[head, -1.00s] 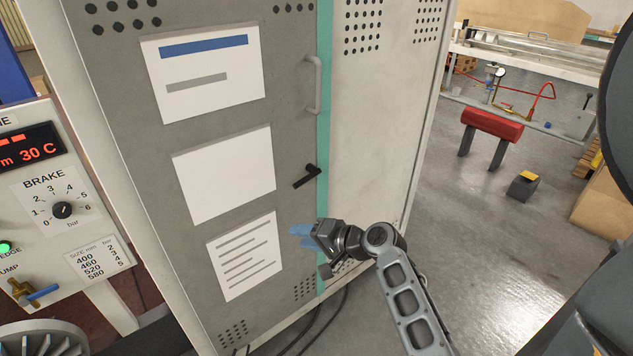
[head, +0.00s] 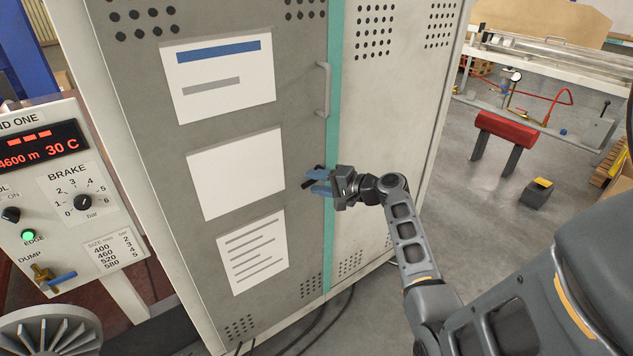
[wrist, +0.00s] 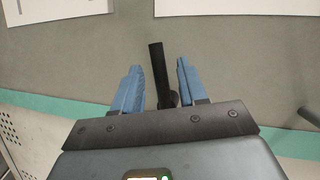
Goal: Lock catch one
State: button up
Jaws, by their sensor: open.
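The catch is a black lever handle (head: 307,184) on the grey cabinet door, beside the teal strip. In the head view my gripper (head: 317,181) is at the handle and hides much of it. In the wrist view the black handle (wrist: 157,62) stands between my two blue fingers, with a gap on each side. My gripper is open, and the fingers do not visibly touch the handle.
The door (head: 180,150) carries several white notices and, higher up, a grey pull handle (head: 323,90). A control panel (head: 70,190) with a brake dial stands at the left. Cables lie on the floor below the cabinet. Open floor (head: 480,230) is at the right.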

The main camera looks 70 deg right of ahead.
jog(key=shift+w+f, duration=0.15)
jog(key=shift+w, duration=0.25)
jog(key=shift+c, duration=0.3)
grip_shut()
